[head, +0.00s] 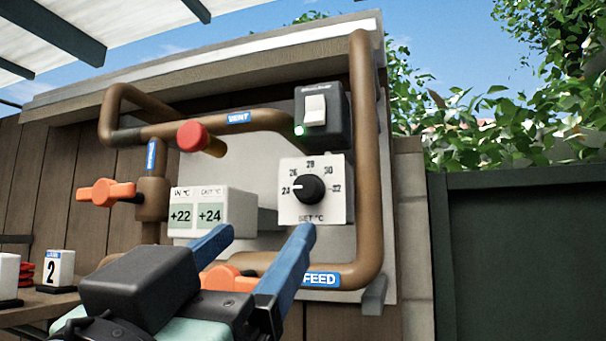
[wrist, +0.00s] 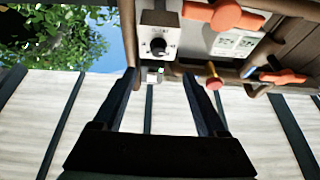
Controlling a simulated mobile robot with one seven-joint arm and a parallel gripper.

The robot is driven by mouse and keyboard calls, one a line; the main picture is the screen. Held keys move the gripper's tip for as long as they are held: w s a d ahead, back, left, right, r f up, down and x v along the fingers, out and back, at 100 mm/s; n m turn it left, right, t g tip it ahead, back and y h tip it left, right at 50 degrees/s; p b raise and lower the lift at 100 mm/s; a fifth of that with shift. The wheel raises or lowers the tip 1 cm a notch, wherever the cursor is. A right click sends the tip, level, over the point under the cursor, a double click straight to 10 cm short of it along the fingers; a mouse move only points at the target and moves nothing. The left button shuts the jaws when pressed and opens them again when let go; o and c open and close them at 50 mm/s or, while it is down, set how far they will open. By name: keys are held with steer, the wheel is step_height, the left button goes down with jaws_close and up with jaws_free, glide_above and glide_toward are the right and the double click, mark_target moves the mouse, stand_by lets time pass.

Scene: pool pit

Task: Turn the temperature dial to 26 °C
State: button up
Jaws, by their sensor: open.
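The temperature dial (head: 308,189) is a round black knob on a white square plate marked SET °C, with a scale from 24 to 32. Its light pointer mark faces left, at about 24. In the wrist view, the dial (wrist: 157,47) is upside down, beyond the fingertips. My gripper (head: 264,232) is open, with its two blue fingers apart and nothing between them. In the head view, it is below and left of the dial, with the right fingertip just under the plate's lower edge. My gripper (wrist: 159,75) does not touch the dial.
A display box (head: 211,212) reads +22 and +24, left of the dial. A black switch box (head: 322,118) with a green light is above it. Brown pipes surround the panel, with a red knob (head: 192,136) and orange valve handles (head: 100,193). A block numbered 2 (head: 60,268) stands on the left shelf.

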mark_target(304, 189)
steer(key=shift+g+h, duration=0.3)
steer(key=shift+h, duration=0.1)
steer(key=p+x, duration=0.2)
steer(key=x, duration=0.2)
steer(key=p+x, duration=0.2)
steer(key=x, duration=0.2)
steer(key=r+p+x, duration=0.1)
steer(key=p+x, duration=0.2)
steer(key=x, duration=0.1)
steer(key=shift+s, duration=0.15)
steer(key=shift+w+d, duration=0.1)
steer(key=shift+w, duration=0.4)
jaws_close()
